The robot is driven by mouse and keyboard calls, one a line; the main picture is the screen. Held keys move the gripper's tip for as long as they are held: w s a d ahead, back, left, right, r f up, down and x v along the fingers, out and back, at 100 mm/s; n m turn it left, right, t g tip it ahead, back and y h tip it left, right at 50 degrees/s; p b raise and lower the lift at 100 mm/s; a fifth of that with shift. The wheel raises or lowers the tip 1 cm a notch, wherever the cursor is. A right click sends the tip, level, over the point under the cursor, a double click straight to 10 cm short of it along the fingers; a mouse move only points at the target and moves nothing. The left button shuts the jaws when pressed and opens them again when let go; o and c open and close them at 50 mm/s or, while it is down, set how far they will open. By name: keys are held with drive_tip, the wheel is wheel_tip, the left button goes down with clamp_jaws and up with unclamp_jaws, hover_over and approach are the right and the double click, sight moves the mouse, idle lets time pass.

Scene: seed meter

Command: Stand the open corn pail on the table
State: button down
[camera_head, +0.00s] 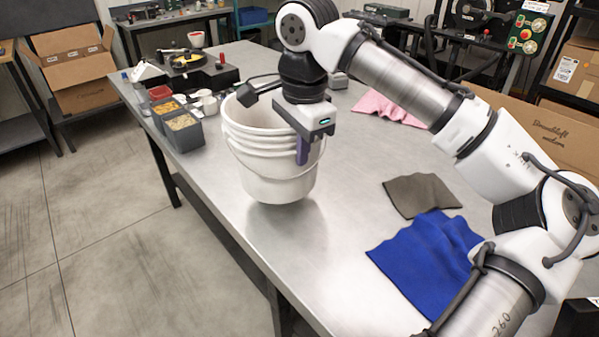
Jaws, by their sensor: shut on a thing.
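The open white pail (275,165) has ribs around its upper wall and a thin wire handle hanging down its front. It is over the metal table (300,240), close to the table's left edge. My gripper (303,150) points down at the pail's right rim and is shut on it, with one purple-grey finger showing outside the wall. The other finger is hidden. My gripper also covers much of the pail's mouth, so I cannot see any corn inside. I cannot tell whether the pail's base touches the table.
Bins of seed (183,132), small cups (208,103) and a dark device (188,62) stand behind the pail to the left. A blue cloth (425,260), a grey-brown cloth (420,194) and a pink cloth (388,107) lie to the right. Table in front is bare.

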sight(299, 171)
drive_tip(key=shift+f, duration=2.9)
drive_tip(key=c, duration=1.6)
unclamp_jaws()
wheel_tip(299, 171, up, 12)
drive_tip(key=s, duration=0.1)
drive_tip(key=shift+d+b, duration=0.3)
drive_tip(key=shift+b, duration=0.15)
